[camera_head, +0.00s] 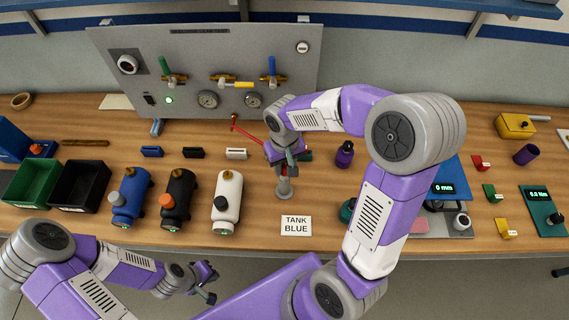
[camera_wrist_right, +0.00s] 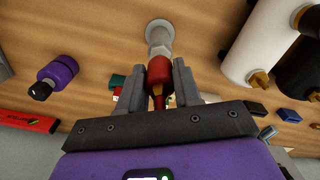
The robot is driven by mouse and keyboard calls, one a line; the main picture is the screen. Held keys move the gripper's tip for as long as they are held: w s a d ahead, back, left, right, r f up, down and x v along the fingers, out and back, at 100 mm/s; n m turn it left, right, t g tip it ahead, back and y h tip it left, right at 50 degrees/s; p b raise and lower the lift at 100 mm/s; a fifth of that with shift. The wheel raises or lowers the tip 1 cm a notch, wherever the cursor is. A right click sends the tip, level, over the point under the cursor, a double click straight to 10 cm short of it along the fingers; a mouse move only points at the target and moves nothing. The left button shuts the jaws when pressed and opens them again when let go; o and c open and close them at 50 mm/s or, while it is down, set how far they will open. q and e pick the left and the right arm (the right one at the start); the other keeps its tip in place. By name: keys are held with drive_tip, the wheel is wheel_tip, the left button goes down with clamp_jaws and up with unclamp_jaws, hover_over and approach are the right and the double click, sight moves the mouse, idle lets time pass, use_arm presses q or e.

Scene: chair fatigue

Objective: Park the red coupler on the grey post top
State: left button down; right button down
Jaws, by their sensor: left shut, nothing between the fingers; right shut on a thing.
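The red coupler (camera_wrist_right: 159,70) is between the fingers of my right gripper (camera_wrist_right: 160,85) in the right wrist view. My right gripper is shut on it; in the head view the gripper (camera_head: 287,158) hides most of it. The grey post (camera_wrist_right: 159,35) lies straight beyond the coupler and lines up with it. In the head view the post (camera_head: 284,188) stands on the table just below the gripper. I cannot tell whether the coupler touches the post top. My left gripper (camera_head: 207,283) is shut and empty, off the table's front edge.
A red hose (camera_head: 246,132) runs from the grey panel (camera_head: 205,70) towards my right gripper. A TANK BLUE card (camera_head: 296,225) lies in front of the post. White (camera_head: 228,195), black (camera_head: 178,195) and blue (camera_head: 131,195) tanks stand left; a purple bottle (camera_head: 344,154) stands right.

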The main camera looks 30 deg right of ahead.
drive_tip(key=shift+f+b, duration=0.8)
drive_tip(key=shift+f, duration=0.25)
drive_tip(key=c, duration=0.7)
unclamp_jaws()
wheel_tip(320, 180, up, 8)
drive_tip(key=shift+f+p, duration=0.15)
drive_tip(key=shift+p, duration=0.45)
